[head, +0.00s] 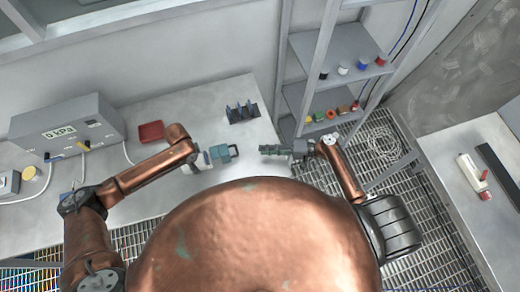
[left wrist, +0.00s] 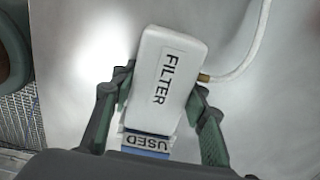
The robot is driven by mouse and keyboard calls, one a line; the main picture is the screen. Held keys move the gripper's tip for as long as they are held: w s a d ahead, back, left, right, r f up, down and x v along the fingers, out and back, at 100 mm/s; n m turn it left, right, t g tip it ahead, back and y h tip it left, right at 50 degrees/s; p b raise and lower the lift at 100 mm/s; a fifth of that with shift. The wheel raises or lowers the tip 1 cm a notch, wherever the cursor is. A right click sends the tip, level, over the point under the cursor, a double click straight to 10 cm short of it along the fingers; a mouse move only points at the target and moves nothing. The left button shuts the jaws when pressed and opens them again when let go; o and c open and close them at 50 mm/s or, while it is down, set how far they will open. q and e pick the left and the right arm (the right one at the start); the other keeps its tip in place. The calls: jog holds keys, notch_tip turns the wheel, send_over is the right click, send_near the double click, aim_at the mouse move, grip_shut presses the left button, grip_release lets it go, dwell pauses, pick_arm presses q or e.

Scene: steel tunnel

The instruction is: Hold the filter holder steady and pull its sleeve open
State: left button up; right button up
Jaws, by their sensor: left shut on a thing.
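The filter holder (left wrist: 168,78) is a white box marked FILTER in the left wrist view. A blue sleeve end with a USED label (left wrist: 145,142) shows at its lower end, close to my palm. My left gripper (left wrist: 163,85) is shut on the holder, one finger along each side. In the head view my left gripper (head: 221,154) is over the bench, and the holder is too small there to make out clearly. My right gripper (head: 264,150) is to its right, apart from it, pointing left near the bench's right edge. Its finger opening is too small to judge.
A white hose (left wrist: 245,55) runs from a brass fitting on the holder's side. The bench (head: 225,98) also bears a kPa gauge box (head: 68,130), a red tray (head: 150,132) and a dark blue rack (head: 242,112). A shelf unit (head: 345,45) stands behind my right gripper.

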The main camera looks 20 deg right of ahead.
pick_arm(q)
jog(key=o, duration=1.4)
jog(key=shift+r, duration=0.1)
notch_tip(320, 180, up, 12)
jog(key=shift+f, duration=0.15)
